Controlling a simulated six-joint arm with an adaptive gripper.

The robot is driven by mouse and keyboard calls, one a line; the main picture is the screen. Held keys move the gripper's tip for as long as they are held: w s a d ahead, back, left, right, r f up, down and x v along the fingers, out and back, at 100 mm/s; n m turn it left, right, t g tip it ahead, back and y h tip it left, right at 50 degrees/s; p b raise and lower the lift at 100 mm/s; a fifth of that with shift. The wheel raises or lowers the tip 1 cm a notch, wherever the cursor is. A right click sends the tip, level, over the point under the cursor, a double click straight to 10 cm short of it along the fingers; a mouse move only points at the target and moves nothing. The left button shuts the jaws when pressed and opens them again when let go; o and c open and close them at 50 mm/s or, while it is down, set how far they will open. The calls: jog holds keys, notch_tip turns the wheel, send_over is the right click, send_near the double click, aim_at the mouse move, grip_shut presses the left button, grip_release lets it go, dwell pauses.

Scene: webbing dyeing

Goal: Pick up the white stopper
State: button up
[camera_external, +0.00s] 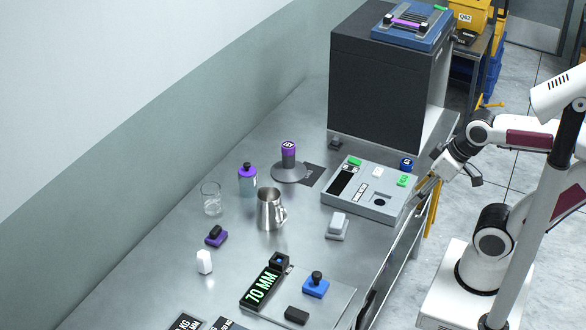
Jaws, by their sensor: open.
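A small white upright piece (204,262) stands on the steel table at the left front; it looks like the white stopper. A second pale piece (337,225), a white block on a grey base, sits nearer the middle, in front of the grey box. I cannot tell for sure from this view which one is the stopper. My gripper (424,190) is at the right edge of the table, beside the grey box's right side. It is open with nothing seen in it, and is well apart from both white pieces.
The grey box (352,210) with inset parts and a large dark cabinet (375,90) fill the back right. A steel jug (268,212), a glass (211,205), a purple-capped bottle (248,186) and a blue-handled stamp (316,288) stand around. Bare table surrounds the white upright piece.

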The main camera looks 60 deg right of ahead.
jog(key=w+a+m+y, duration=1.15)
jog(key=w+a, duration=1.05)
jog(key=a, duration=0.3)
jog(key=w+a+f+m+t, duration=0.1)
jog(key=w+a+f+m, duration=0.1)
jog(key=w+f+m, duration=0.3)
jog(key=w+a+f+m+t, duration=0.1)
jog(key=w+m+t, duration=0.15)
jog(key=w, duration=0.45)
jog(key=m+t+h, duration=0.2)
jog(key=m+h, duration=0.2)
jog(key=m, duration=0.5)
send_near(205, 262)
jog(key=w+f, duration=0.2)
jog(key=w, duration=0.1)
jog(key=shift+f, duration=0.4)
jog(key=shift+x, duration=1.25)
jog(key=shift+w, duration=0.1)
jog(key=shift+x, duration=2.55)
